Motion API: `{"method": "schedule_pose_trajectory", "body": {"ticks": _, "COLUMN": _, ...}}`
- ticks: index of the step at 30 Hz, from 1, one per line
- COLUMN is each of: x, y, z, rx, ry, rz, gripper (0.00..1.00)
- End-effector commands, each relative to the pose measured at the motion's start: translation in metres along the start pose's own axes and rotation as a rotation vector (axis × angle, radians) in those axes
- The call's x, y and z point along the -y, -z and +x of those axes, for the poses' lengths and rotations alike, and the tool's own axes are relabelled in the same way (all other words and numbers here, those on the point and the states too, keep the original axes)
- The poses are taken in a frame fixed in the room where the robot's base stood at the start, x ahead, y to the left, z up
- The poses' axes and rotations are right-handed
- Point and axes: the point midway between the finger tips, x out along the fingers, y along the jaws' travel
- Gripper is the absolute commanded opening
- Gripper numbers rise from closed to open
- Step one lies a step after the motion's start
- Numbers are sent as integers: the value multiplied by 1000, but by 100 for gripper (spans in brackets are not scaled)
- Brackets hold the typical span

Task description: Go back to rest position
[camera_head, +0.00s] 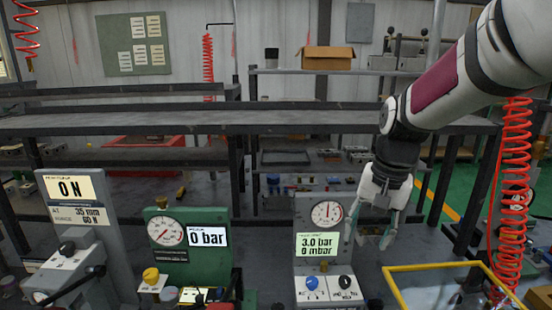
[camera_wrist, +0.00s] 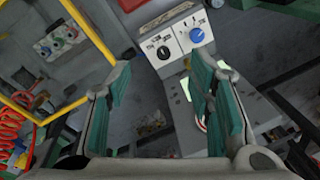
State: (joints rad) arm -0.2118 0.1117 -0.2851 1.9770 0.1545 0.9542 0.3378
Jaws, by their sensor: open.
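My gripper (camera_head: 376,232) hangs at the lower right of the head view, at the end of my white arm, just right of the grey valve block (camera_head: 318,255). In the wrist view my gripper (camera_wrist: 160,105) has its two green-padded fingers wide apart with nothing between them. The grey block has a round gauge (camera_head: 326,214), a display reading 3.0 bar, a blue knob (camera_head: 312,283) and a black knob (camera_head: 345,282). In the wrist view the blue knob (camera_wrist: 197,35) and the black knob (camera_wrist: 163,52) lie beyond the fingers, apart from them.
A green valve block (camera_head: 185,255) reading 0 bar and a grey panel (camera_head: 75,205) reading ON stand to the left. A yellow frame (camera_head: 430,266) and a red coiled hose (camera_head: 515,190) are at the right. A long dark shelf (camera_head: 270,122) spans behind.

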Motion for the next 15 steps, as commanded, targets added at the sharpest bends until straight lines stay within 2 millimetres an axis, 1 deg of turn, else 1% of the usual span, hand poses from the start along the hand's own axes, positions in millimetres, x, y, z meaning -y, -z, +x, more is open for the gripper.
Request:
{"method": "schedule_pose_trajectory", "body": {"ticks": 1, "x": -6, "y": -13, "z": -14, "rx": -17, "ry": 20, "rz": -28, "gripper": 48}}
{"method": "schedule_pose_trajectory", "body": {"ticks": 6, "x": -25, "y": -56, "z": -47, "rx": -74, "ry": 55, "rz": -140, "gripper": 48}}
{"method": "schedule_pose_trajectory", "body": {"ticks": 12, "x": -50, "y": -108, "z": -71, "rx": -161, "ry": 63, "rz": -278, "gripper": 48}}
{"method": "schedule_pose_trajectory", "body": {"ticks": 15, "x": -63, "y": -133, "z": -77, "rx": -209, "ry": 54, "rz": -346, "gripper": 48}}
